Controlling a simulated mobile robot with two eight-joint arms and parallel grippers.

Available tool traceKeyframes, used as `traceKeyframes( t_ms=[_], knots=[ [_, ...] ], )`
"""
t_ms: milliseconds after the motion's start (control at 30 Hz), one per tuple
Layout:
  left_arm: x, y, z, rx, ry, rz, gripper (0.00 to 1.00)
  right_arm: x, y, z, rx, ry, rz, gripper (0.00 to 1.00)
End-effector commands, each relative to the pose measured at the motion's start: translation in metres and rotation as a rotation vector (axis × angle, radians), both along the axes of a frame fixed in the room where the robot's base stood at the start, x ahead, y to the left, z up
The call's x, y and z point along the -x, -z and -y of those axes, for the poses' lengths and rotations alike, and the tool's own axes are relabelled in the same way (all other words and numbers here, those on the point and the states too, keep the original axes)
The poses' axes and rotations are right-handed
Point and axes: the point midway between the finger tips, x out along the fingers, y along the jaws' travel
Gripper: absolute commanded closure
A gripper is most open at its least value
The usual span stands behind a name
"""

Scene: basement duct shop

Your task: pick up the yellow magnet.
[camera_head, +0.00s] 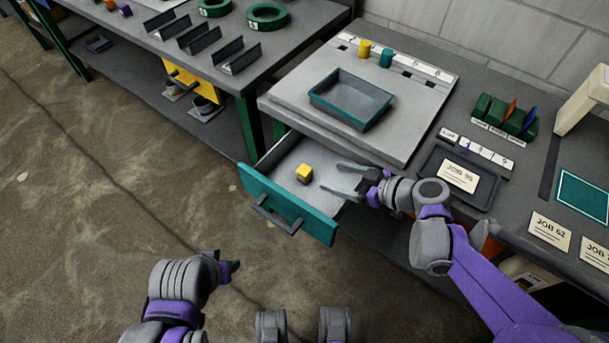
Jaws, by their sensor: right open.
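A small yellow magnet (304,173), a cube in shape, lies inside an open drawer (288,210) with a teal front and a grey handle. My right gripper (330,177) is open over the right part of the drawer. Its two fingers point left toward the yellow magnet, and a gap shows between them and it. My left gripper (228,270) is low in the picture, over the floor and in front of the drawer; its fingers do not show clearly enough to tell their state.
Above the drawer is a grey bench top with a teal-rimmed tray (317,100) and yellow (364,48) and teal (386,58) cylinders. A dark tray with a JOB card (457,176) lies right. A second bench (190,70) stands left. The floor in front is clear.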

Motion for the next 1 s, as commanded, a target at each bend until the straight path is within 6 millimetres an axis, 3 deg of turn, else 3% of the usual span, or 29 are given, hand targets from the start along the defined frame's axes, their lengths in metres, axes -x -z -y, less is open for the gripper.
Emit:
traceKeyframes(
  t_ms=[600,933,1000],
  knots=[
    [-0.002,0.024,0.000,0.000,0.000,-0.008,0.50,-0.034,0.034,-0.061,0.000,-0.002,-0.003,0.22],
    [-0.002,0.025,0.000,0.000,0.000,-0.009,0.50,-0.038,0.036,-0.066,0.001,0.001,-0.003,0.22],
    [-0.002,0.025,0.000,0.000,0.000,-0.009,0.50,-0.038,0.036,-0.066,0.001,0.001,-0.003,0.33]
  ],
)
